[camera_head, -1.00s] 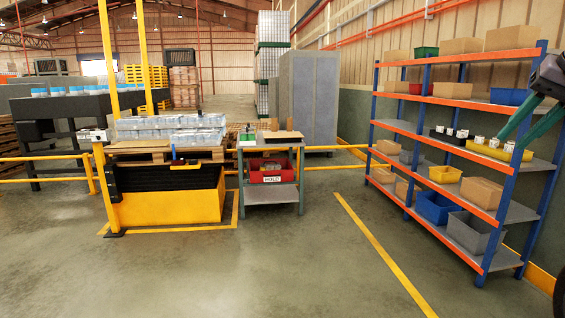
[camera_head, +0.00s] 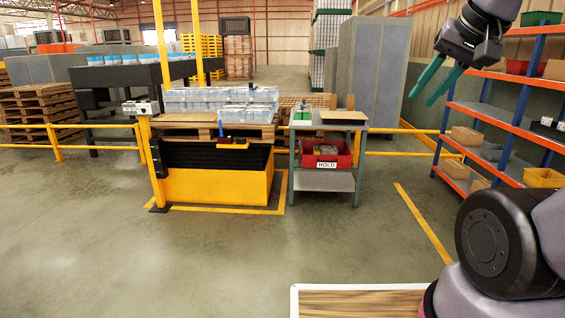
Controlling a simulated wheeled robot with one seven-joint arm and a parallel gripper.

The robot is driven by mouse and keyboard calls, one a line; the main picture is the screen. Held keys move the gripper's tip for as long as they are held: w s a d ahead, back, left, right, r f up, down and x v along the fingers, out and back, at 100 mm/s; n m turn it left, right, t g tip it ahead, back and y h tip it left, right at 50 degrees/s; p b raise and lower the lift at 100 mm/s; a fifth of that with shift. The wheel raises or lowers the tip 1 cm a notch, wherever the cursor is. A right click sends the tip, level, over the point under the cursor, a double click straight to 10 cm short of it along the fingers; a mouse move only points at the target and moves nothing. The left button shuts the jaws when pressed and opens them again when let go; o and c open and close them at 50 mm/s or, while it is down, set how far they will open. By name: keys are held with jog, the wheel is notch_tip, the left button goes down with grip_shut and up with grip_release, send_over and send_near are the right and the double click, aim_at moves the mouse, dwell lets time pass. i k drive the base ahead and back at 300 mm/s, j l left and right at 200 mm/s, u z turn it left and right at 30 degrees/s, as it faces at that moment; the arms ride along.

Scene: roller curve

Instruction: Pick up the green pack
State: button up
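A small green item (camera_head: 303,114) sits on the left of the top of a grey-green work table (camera_head: 327,127). It is small in view, and I cannot tell for certain that it is the green pack. My gripper (camera_head: 421,100) is at the upper right, with its two teal fingers apart and pointing down to the left. Nothing is between them. In the picture it is to the right of the work table and well apart from it, seemingly much nearer to me.
A red HOLD bin (camera_head: 327,162) is below the table's top. To its left, shrink-wrapped packs (camera_head: 212,102) lie on a pallet over a yellow-and-black lift (camera_head: 218,187). Yellow rails (camera_head: 86,126) run left. A blue-and-orange shelf rack (camera_head: 492,124) stands right. The floor in front is clear.

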aim_at(302, 115)
jog(key=i+u, duration=0.15)
jog(key=i, duration=2.9)
jog(key=i+z, duration=0.1)
jog(key=i, duration=0.9)
jog(key=i+j+z, duration=0.15)
jog(key=i+z, duration=0.15)
jog(key=i, duration=0.25)
jog(key=i+j+z, duration=0.35)
jog(key=i, duration=0.15)
